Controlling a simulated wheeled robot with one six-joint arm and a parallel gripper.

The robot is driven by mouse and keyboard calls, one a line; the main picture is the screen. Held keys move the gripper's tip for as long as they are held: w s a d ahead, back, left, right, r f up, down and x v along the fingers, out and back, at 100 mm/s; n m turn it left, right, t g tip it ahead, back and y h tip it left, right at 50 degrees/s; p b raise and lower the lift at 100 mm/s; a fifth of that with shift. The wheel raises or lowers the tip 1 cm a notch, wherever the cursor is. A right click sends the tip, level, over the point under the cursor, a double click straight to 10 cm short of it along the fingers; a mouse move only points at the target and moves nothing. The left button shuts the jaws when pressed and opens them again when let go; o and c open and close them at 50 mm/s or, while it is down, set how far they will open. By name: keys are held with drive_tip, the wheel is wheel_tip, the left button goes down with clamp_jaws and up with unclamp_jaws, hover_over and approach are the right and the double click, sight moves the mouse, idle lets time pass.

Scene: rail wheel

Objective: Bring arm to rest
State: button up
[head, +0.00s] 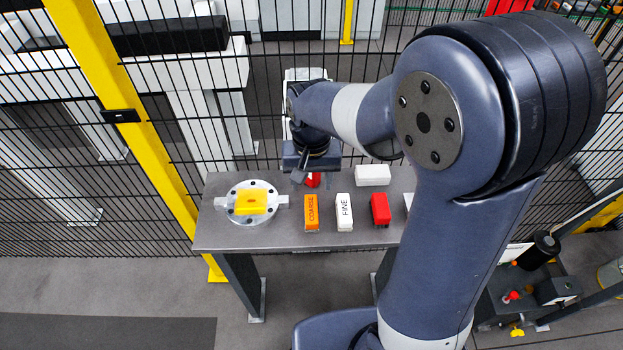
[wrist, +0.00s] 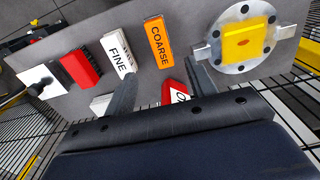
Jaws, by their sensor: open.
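My arm reaches over the grey table (head: 275,238), with my gripper (head: 304,178) low over its back part. In the wrist view my gripper (wrist: 161,70) shows two dark fingers spread apart with nothing held between them. A red piece with a white lettered face (wrist: 177,94) lies close by the right finger; it also shows just below the gripper in the head view (head: 313,180). The orange COARSE block (head: 311,212) and white FINE block (head: 344,211) lie in front of the gripper, apart from it.
A red block (head: 380,209) and a white block (head: 373,175) lie to the right. A white plate with a black knob (wrist: 37,88) is beyond. A mesh fence (head: 250,110) stands behind the table.

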sight(311, 209)
idle(0.5)
wheel_tip(311, 209, down, 13)
drive_tip(key=shift+r, duration=0.1)
drive_tip(key=shift+s+r, duration=0.1)
drive_tip(key=shift+r, duration=0.25)
drive_tip(key=shift+p, duration=0.3)
drive_tip(key=shift+f, duration=0.1)
